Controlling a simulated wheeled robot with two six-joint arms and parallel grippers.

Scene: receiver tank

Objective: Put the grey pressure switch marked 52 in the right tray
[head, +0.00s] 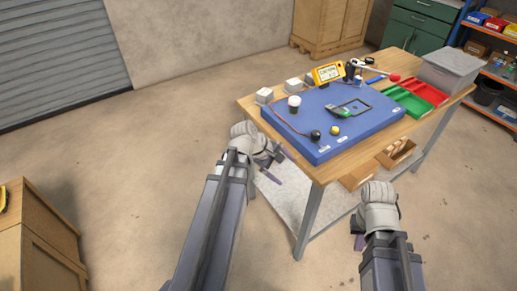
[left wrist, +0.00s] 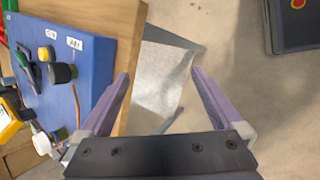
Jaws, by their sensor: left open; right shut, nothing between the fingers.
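Three small light grey blocks (head: 264,96) (head: 293,85) (head: 309,79) stand along the table's left and back edge in the head view. No marking 52 can be read on any of them, so I cannot tell which is the pressure switch. A green tray (head: 408,105) and a red tray (head: 425,88) lie side by side on the table's right part. My left gripper (head: 276,165) is open and empty, beside the table's front left edge; its spread fingers show in the left wrist view (left wrist: 160,85). My right gripper (head: 358,240) is shut and empty, low in front of the table.
A blue slab (head: 365,128) on the wooden table bears a black knob (head: 315,135), a yellow knob (head: 335,130) and a dark-framed part. A clear grey bin (head: 448,72) is at the right end. Floor in front is clear.

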